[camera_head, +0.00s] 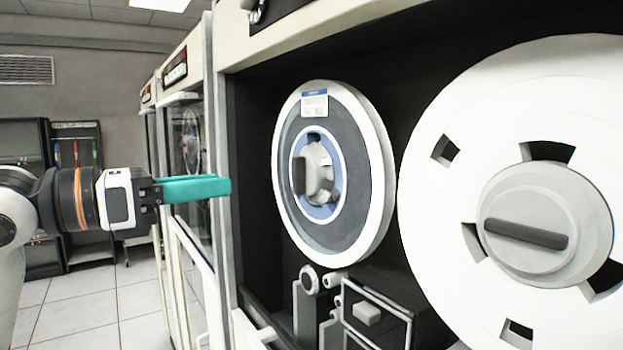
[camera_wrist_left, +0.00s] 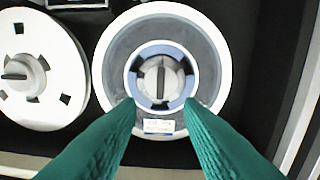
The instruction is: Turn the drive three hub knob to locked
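The hub knob (camera_head: 316,172) is a light grey disc with a raised grip bar at the centre of a tape reel (camera_head: 375,150) with a blue inner ring and a paper label. In the left wrist view the knob (camera_wrist_left: 158,78) has its bar upright in the picture, and the reel (camera_wrist_left: 217,50) surrounds it. My left gripper (camera_head: 230,186) has green fingers pointing at the drive, short of the reel and apart from it. In the left wrist view its fingertips (camera_wrist_left: 160,106) are spread, with nothing between them. My right gripper is in neither view.
A larger white reel (camera_head: 450,100) with its own grey knob (camera_head: 530,236) is to the right. Tape guides (camera_head: 365,312) sit below the reels. The cabinet's pale frame (camera_head: 222,250) stands close by my left fingertips. More cabinets and tiled floor (camera_head: 90,305) lie at the left.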

